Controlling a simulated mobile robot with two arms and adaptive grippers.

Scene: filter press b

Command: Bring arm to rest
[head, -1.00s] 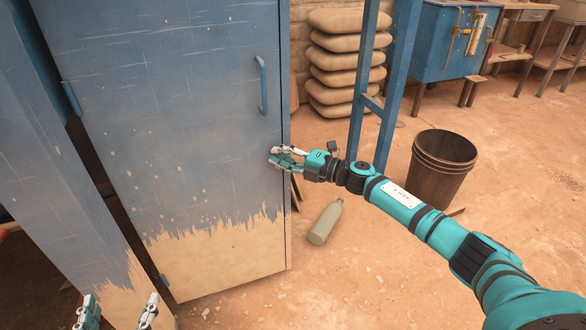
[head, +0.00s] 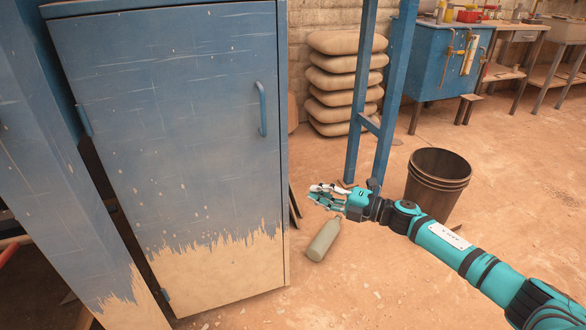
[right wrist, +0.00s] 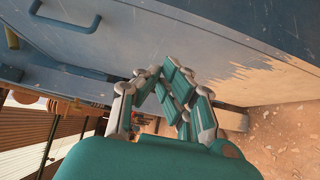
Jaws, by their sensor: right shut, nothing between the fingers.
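My right arm (head: 470,262) reaches in from the lower right of the head view. Its gripper (head: 322,196) is shut and empty, to the right of the blue cabinet door (head: 190,130) and apart from it. In the right wrist view the fingers (right wrist: 170,88) come together with nothing between them. The door's blue handle (head: 262,108) is above and left of the gripper in the head view; a handle also shows at the top left of the wrist view (right wrist: 70,22). My left gripper is out of view.
A grey-green bottle (head: 323,240) lies on the floor just below the right gripper in the picture. A brown bucket (head: 437,180) stands behind the arm. A blue metal frame (head: 362,90) and stacked sacks (head: 343,85) stand behind. Open floor lies at right.

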